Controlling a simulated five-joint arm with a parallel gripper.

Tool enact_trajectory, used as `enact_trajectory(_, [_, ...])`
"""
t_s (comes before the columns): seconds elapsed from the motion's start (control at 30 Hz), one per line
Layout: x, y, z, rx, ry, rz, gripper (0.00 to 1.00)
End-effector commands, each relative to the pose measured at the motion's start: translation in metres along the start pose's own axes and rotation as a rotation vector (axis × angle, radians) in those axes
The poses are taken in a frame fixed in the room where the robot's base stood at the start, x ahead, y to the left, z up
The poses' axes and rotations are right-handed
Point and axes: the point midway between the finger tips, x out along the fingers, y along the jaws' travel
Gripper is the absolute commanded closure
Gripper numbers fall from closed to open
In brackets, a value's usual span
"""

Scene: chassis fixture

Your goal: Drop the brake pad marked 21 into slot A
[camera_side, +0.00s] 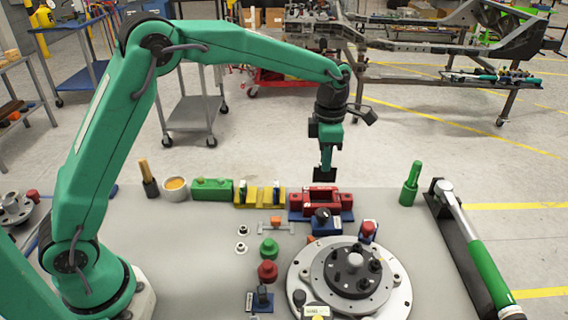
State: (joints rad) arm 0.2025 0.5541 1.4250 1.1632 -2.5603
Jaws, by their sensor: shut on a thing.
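My gripper (325,168) points straight down above the back edge of the table. It is shut on a small dark piece (324,176), which looks like the brake pad; no number can be read on it. The piece hangs just above the red fixture (321,200), apart from it as far as I can tell. A yellow block with upright parts (259,197) stands to its left. I cannot read any slot letter, so which slot is A cannot be told.
A round metal disc fixture (299,270) fills the table's front right. A blue block with a black knob (326,226) stands before the red fixture. A green block (212,189), a green bottle (411,184) and a torque wrench (478,250) flank the area. The table's left middle is clear.

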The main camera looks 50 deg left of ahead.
Motion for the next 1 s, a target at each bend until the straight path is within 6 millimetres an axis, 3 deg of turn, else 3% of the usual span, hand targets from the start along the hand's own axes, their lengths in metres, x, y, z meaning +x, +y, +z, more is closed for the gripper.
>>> enact_trajectory(0.37, [0.007,0.0,0.0,0.001,0.001,-0.001,1.0])
enact_trajectory(1.0, [0.042,0.0,0.0,0.001,0.0,0.0,1.0])
